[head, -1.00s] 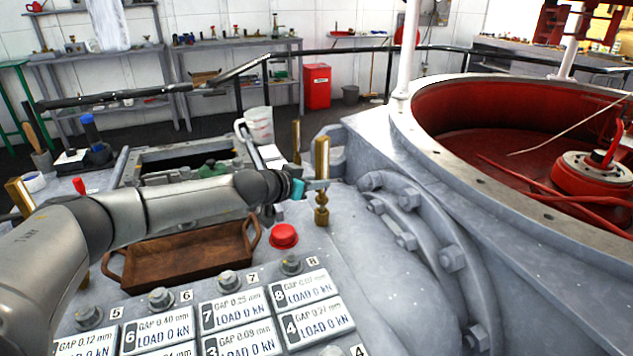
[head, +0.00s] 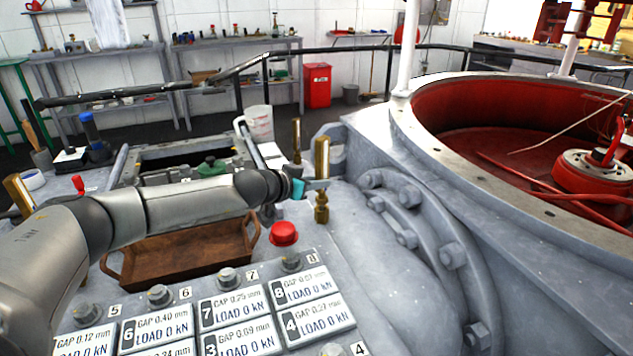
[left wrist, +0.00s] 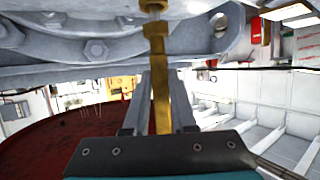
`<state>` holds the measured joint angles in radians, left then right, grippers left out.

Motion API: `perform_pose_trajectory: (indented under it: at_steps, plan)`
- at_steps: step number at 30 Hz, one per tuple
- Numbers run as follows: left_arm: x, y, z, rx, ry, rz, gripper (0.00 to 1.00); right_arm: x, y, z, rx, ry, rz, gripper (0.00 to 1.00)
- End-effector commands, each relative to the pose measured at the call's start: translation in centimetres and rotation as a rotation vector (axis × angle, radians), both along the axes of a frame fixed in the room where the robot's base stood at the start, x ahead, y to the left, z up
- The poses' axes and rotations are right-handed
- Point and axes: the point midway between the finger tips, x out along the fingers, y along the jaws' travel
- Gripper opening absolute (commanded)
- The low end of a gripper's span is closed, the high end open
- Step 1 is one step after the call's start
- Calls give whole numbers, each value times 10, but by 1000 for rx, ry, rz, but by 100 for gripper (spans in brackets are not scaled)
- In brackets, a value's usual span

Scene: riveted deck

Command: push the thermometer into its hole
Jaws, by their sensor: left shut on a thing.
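The thermometer (head: 322,158) is an upright brass-coloured piece with a flat, long upper case. Its lower end meets a brass fitting (head: 321,208) on the grey casing; I cannot tell how deep it sits. My left gripper (head: 316,184) is shut on the thermometer's lower part, with the arm coming in from the left. In the left wrist view the thermometer (left wrist: 161,95) stands between the two grey fingers and runs up to the brass fitting (left wrist: 153,6). The hole itself is hidden. My right gripper is not in view.
A second brass piece (head: 297,138) stands just behind. A red button (head: 284,233) and a brown tray (head: 180,256) lie close below the arm. Bolts and label plates (head: 303,286) are in front. The flanged casing (head: 408,205) and red-lined basin (head: 470,110) rise at right.

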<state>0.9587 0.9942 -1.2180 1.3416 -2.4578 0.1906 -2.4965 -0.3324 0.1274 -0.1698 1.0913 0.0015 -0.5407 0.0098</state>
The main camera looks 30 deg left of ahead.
Motion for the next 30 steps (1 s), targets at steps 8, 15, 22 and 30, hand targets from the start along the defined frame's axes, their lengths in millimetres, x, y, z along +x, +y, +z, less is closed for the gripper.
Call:
perform_pose_trajectory:
  at_steps: [8,15,22,30]
  plan:
    - [1,0,-5,-1,-3,-1,0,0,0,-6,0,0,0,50]
    - [1,0,-10,-1,-3,-1,0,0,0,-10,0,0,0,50]
    - [1,0,-15,-1,-3,-1,0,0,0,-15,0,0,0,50]
    - [1,0,-17,-1,-3,-1,35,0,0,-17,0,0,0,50]
